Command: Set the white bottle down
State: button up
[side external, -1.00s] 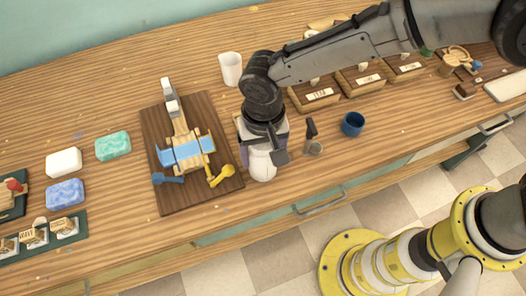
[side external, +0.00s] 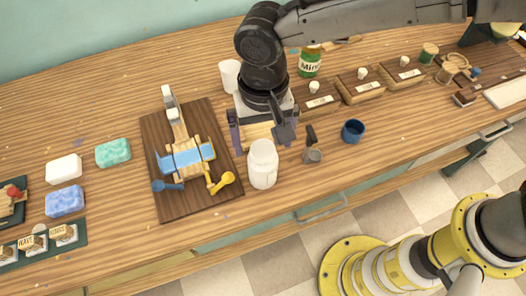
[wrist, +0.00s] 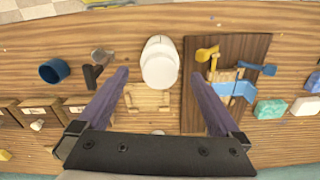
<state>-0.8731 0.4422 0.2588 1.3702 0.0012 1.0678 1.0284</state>
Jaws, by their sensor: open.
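The white bottle (side external: 263,165) stands upright on the wooden table, just right of the dark wooden board (side external: 162,207). In the wrist view the bottle (wrist: 160,64) shows from above, between and beyond the fingertips. My gripper (side external: 264,138) is open, with its purple fingers apart and above and behind the bottle in the side view. Nothing is held between the fingers, and they look clear of the bottle.
A blue and wooden jig (side external: 188,157) lies on the board. A dark-handled tool (side external: 312,150) and blue cup (side external: 353,130) stand right of the bottle. A white cup (side external: 229,75) and green jar (side external: 309,64) are behind. Soap bars (side external: 64,169) lie left.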

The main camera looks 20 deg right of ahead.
jog(key=shift+r, duration=1.9)
jog(key=d+r+t+y, duration=0.1)
jog(key=d+r, duration=0.4)
jog(key=d, duration=0.6)
jog(key=d+r+t, duration=0.1)
jog(key=d+r, duration=0.4)
jog(key=d, duration=0.5)
jog(key=s+d+f+n+t+h, duration=0.1)
jog(key=s+d+f+t, duration=0.1)
jog(key=s+d, duration=1.3)
jog(key=shift+d+n+t, duration=0.4)
jog(key=shift+d+t, duration=0.35)
jog(key=shift+t, duration=0.05)
